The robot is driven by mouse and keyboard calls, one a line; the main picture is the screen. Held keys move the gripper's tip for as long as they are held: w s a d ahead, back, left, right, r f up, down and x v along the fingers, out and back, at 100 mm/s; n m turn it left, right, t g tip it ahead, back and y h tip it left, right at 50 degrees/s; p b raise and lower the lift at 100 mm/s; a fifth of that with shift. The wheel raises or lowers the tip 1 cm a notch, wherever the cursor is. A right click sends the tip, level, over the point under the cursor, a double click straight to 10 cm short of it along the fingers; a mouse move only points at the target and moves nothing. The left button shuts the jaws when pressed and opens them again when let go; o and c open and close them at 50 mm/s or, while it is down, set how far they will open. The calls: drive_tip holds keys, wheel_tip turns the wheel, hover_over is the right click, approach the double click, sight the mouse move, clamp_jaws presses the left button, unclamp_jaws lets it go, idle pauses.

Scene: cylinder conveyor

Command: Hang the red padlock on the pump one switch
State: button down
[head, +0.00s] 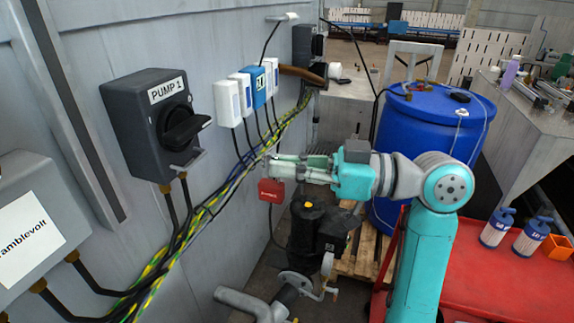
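The red padlock (271,190) hangs below the fingertips of my gripper (273,168), its body facing the camera. The fingers appear closed on its shackle, which is too small to see clearly. The pump one switch (128,118) is a dark grey box on the wall at left, labelled "PUMP 1". It has a black rotary handle (184,127) and a small metal tab (188,160) below the handle. My gripper points left and is to the right of the switch, apart from it and slightly lower in the picture.
White and blue wall boxes (258,85) and a bundle of yellow-green cables (215,200) lie along the wall between switch and gripper. A black pump (308,228) with pipes stands below my gripper. A blue drum (432,122) and a red cart (500,270) are at right.

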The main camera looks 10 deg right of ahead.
drive_tip(key=w+x, duration=0.1)
drive_tip(key=x, duration=0.8)
drive_tip(key=shift+w, duration=0.5)
drive_tip(key=shift+w+x, duration=0.15)
drive_tip(key=shift+x, duration=0.85)
drive_tip(key=shift+w+x, duration=0.2)
drive_tip(key=shift+x, duration=0.75)
idle(0.7)
drive_tip(key=shift+d+f, duration=0.15)
drive_tip(key=shift+f, duration=0.4)
idle(0.7)
